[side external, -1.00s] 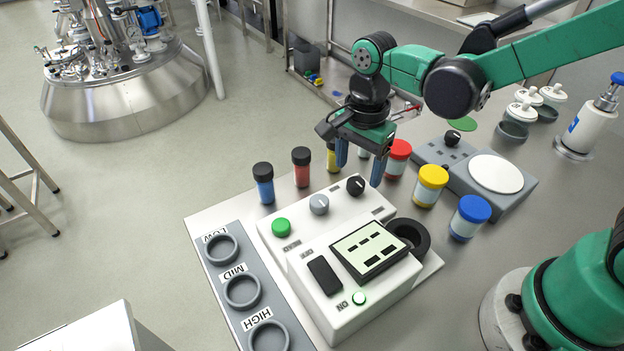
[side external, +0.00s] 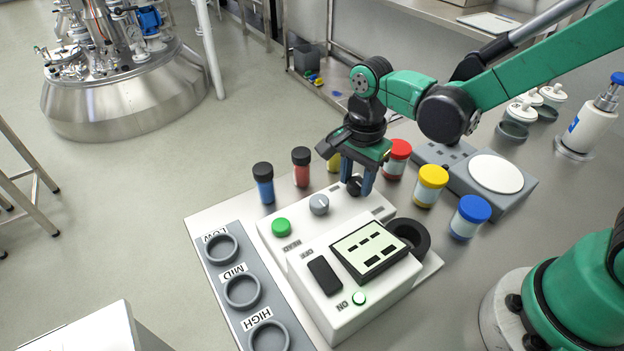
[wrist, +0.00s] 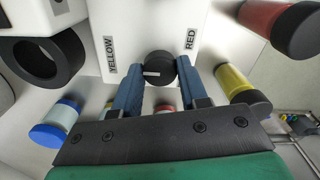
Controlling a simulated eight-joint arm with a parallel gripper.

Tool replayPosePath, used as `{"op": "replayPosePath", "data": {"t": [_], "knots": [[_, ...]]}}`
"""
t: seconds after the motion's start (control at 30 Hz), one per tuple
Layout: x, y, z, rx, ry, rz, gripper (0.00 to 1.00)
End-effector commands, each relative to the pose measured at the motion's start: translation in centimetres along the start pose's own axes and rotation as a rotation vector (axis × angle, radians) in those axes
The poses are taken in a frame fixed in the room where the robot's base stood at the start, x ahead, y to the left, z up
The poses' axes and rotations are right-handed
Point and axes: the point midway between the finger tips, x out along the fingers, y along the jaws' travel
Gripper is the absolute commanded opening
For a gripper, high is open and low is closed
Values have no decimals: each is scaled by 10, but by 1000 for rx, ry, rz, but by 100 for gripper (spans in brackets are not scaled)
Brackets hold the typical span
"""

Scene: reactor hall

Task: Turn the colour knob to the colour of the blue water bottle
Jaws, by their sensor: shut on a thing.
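The black colour knob (side external: 353,187) is on the white device's sloped top. In the wrist view the knob (wrist: 160,66) carries a white mark pointing left, between a YELLOW label (wrist: 109,55) on the left and a RED label (wrist: 190,40) on the right; no BLUE label shows. My gripper (side external: 357,182) points down with its blue fingers on either side of the knob, shut on it. A bottle of blue liquid with a black cap (side external: 264,190) stands behind the device's left end. A pale jar with a blue lid (side external: 468,217) stands to the right.
A red-liquid bottle (side external: 302,172), red-lidded jar (side external: 396,160) and yellow-lidded jar (side external: 430,187) stand close around my gripper. A scale (side external: 495,173) is farther right.

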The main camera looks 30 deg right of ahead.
Motion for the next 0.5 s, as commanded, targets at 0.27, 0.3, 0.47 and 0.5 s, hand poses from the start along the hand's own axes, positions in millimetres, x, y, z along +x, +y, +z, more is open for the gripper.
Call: {"op": "replayPosePath", "data": {"t": [0.27, 0.3, 0.47, 0.5], "knots": [[0, 0, 0, -75, 0, 1, 0], [0, 0, 0, -96, 0, 1, 0], [0, 0, 0, -214, 0, 1, 0], [0, 0, 0, -249, 0, 1, 0]]}}
